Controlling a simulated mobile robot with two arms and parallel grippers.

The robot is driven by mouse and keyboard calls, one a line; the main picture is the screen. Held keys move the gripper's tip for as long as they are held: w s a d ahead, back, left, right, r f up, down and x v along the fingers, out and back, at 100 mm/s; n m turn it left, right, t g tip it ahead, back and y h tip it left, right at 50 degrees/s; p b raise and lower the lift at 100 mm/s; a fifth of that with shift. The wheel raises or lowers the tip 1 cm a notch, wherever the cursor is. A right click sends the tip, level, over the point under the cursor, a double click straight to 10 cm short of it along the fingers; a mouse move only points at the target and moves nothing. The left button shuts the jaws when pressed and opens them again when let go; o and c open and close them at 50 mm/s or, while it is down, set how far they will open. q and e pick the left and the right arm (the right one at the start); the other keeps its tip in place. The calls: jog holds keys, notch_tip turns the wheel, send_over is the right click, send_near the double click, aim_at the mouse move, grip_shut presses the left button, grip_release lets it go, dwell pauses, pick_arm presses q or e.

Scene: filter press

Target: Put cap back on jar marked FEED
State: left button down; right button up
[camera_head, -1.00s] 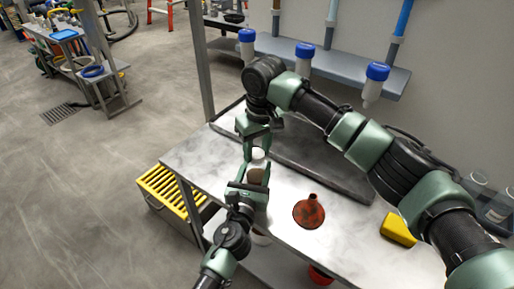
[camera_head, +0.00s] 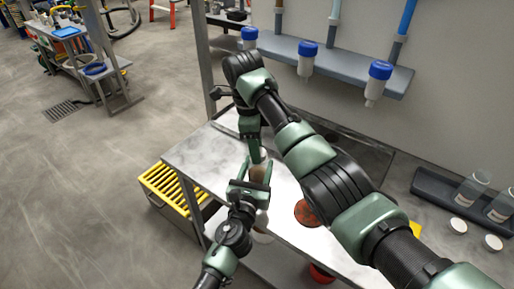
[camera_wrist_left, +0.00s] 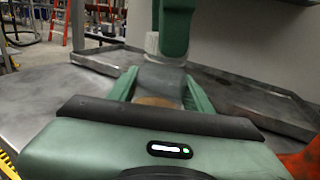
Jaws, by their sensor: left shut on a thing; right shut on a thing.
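My left gripper (camera_head: 257,184) is shut on a jar (camera_head: 258,173) with brownish contents, held above the near part of the metal table (camera_head: 200,155). In the left wrist view the jar (camera_wrist_left: 160,100) sits between the green fingers, its upper part greyish. My right gripper (camera_head: 256,150) comes from above, just beyond the jar. In the left wrist view it is shut on a white ridged cap (camera_wrist_left: 152,42), close to the jar's top end. I cannot tell whether cap and jar touch. No FEED marking is readable.
A rust-red funnel (camera_head: 305,213) stands on the table, partly behind my right arm. Two jars (camera_head: 472,190) stand in a dark tray at the right, with white caps (camera_head: 457,225) lying in front. Blue-topped bottles (camera_head: 378,77) hang along the wall shelf. A yellow grate (camera_head: 168,190) is at the left.

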jog(key=m, duration=0.5)
jog(key=shift+w+m+g, duration=0.1)
jog(key=shift+m+g, duration=0.2)
jog(key=m, duration=0.4)
jog(key=shift+d+m+y, duration=0.15)
jog(key=shift+m+y, duration=0.15)
jog(key=shift+m, duration=0.1)
jog(key=shift+w, duration=0.1)
jog(key=o, duration=1.3)
jog(key=shift+r, duration=0.1)
jog(key=shift+r, duration=2.2)
jog(key=shift+a, duration=0.2)
jog(key=shift+c, duration=0.2)
